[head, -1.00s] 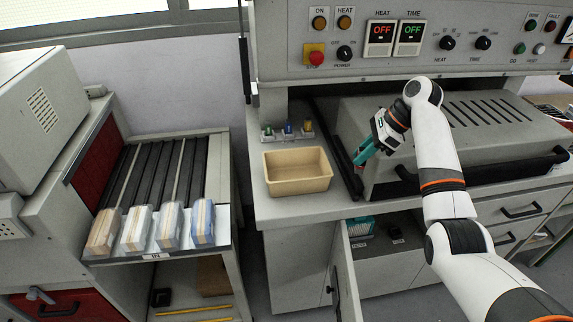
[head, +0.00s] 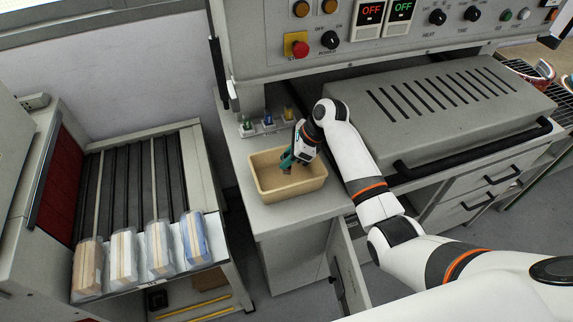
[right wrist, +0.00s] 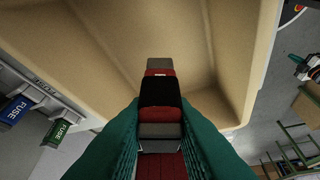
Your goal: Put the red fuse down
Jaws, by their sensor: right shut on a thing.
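My right gripper (head: 287,160) has teal fingers and reaches down into the tan bin (head: 318,182) on the bench. In the right wrist view its fingers close on both sides of the red fuse (right wrist: 160,122), which has a black band and grey end parts. The fuse is over the floor of the bin (right wrist: 240,50), inside its walls; whether it touches the floor cannot be told. In the head view the fuse is mostly hidden by the gripper. My left gripper is outside the head view; a small teal and white part at the right wrist view's right edge looks like it (right wrist: 303,68).
A blue fuse block (right wrist: 15,108) and a green one (right wrist: 57,132) stand in a row behind the bin. A grey slotted oven housing (head: 430,110) stands right of the bin. A rack with wrapped packs (head: 160,245) is at the left. The cabinet door (head: 348,265) below stands open.

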